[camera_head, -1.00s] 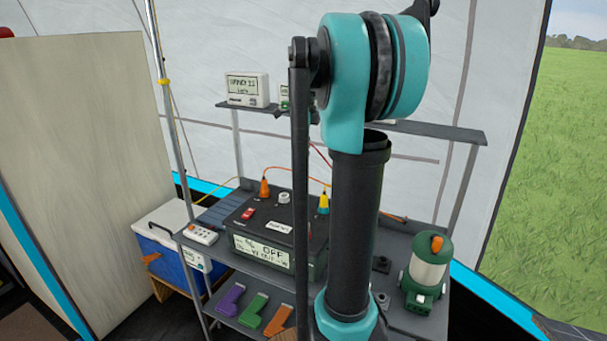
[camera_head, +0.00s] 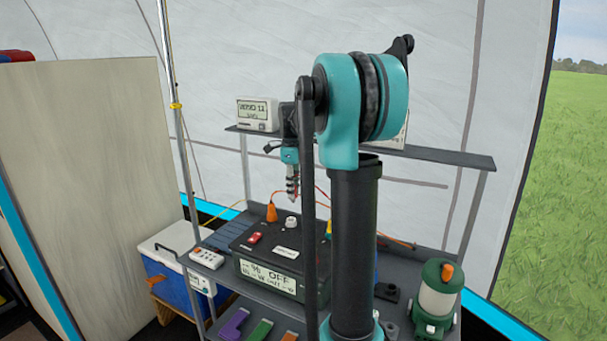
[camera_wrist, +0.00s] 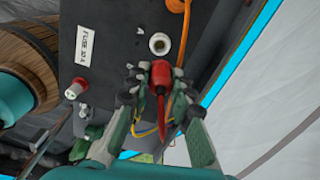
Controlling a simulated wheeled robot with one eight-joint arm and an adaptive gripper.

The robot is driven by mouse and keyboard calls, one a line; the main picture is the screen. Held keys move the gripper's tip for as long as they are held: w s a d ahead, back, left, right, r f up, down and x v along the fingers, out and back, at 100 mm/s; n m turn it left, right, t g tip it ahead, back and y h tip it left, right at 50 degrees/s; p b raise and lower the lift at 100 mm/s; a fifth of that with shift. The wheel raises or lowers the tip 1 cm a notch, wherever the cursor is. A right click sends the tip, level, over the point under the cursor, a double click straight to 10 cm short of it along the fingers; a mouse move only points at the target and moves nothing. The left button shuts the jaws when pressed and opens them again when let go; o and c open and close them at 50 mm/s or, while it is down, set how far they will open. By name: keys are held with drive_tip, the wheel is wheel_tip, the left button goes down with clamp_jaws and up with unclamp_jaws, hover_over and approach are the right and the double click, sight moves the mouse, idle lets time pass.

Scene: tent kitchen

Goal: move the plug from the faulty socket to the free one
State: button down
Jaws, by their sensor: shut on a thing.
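My gripper (camera_wrist: 158,80) is shut on a red, tapering plug (camera_wrist: 160,90) in the wrist view. In the head view my gripper (camera_head: 293,190) hangs above the back of the black power box (camera_head: 317,285). A round white socket (camera_wrist: 159,44), marked A, lies just beyond the held plug; the plug appears apart from it. A white round fitting also shows on the box in the head view (camera_head: 291,222). An orange plug (camera_head: 271,213) stands in the box beside it.
A white power strip (camera_head: 207,257) lies left. A shelf (camera_head: 440,156) with a small display (camera_head: 257,114) spans above. A green lantern (camera_head: 436,295) stands right. Orange cables run behind the box.

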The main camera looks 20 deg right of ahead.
drive_tip(key=shift+w+a+f, duration=0.1)
drive_tip(key=shift+a+f, duration=0.1)
drive_tip(key=shift+f, duration=0.25)
drive_tip(key=shift+w+a+f, duration=0.1)
drive_tip(key=shift+a+f, duration=0.05)
drive_tip(key=shift+f, duration=2.3)
drive_tip(key=shift+f, duration=1.45)
drive_tip(key=c, duration=1.3)
unclamp_jaws()
drive_tip(key=shift+o, duration=0.2)
